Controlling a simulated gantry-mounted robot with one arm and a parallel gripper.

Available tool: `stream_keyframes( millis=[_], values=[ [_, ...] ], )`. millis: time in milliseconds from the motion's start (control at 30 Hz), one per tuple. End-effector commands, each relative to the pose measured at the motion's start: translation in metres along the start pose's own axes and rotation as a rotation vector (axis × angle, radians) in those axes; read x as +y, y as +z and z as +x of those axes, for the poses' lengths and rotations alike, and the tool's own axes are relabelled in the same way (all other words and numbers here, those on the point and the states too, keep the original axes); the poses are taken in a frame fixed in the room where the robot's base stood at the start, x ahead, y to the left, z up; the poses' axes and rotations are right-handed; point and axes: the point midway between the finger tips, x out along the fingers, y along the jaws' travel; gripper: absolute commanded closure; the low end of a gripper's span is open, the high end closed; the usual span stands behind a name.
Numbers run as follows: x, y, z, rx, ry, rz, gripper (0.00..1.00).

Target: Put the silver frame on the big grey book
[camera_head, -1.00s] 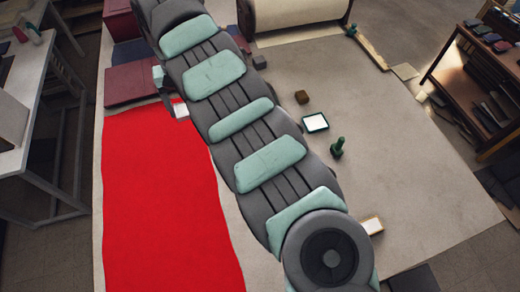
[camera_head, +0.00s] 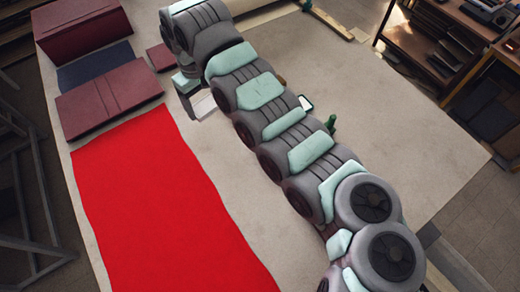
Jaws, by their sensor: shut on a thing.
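My gripper (camera_head: 190,88) hangs at the upper middle of the head view, at the far end of my arm. It is shut on the silver frame (camera_head: 204,107), a small pale frame with a white face, partly hidden by the gripper. The frame shows just right of the red cloth's upper corner; its height above the table is hard to tell. No plainly grey big book shows. A flat dark slate-blue cover (camera_head: 94,68) lies at the upper left between two maroon books.
A large maroon book (camera_head: 82,32) and a flat maroon one (camera_head: 108,104) lie left of my gripper, with a small maroon one (camera_head: 162,57) nearby. The red cloth (camera_head: 165,205) covers the left front. A green figure (camera_head: 331,123) and dark-rimmed frame (camera_head: 306,103) stand beyond my arm.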

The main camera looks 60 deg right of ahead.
Motion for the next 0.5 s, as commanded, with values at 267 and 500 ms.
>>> stream_keyframes(
  millis=[267, 500],
  values=[
    [0.135, 0.086, 0.025, 0.003, -0.001, 0.143, 0.62],
    [0.177, 0.125, 0.031, 0.002, -0.001, 0.197, 0.62]
  ],
)
